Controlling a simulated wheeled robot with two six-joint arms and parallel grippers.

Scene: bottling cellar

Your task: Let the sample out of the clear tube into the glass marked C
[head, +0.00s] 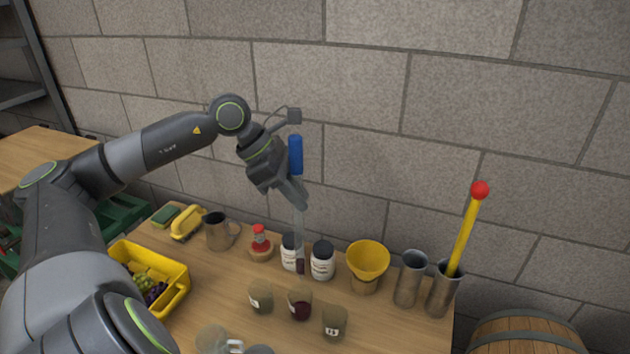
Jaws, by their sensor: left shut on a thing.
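My left gripper (294,192) is shut on the clear tube (299,225), which has a blue upper part (295,155). The tube hangs nearly upright, with something dark in its lower end, over the back of the table near the glasses. Three small labelled glasses stand in front: a left one (261,298), a middle one (299,304) holding dark red liquid, and a right one (334,321). Their letters are too small to read surely, so I cannot tell which is C. My right gripper is not in view.
Two white jars with dark lids (322,261), a red-topped item (260,243) and a yellow funnel (368,259) stand behind the glasses. Metal cylinders (410,280) stand right, one holding a yellow rod (466,228). A mug (219,231) and yellow crate (176,289) are left.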

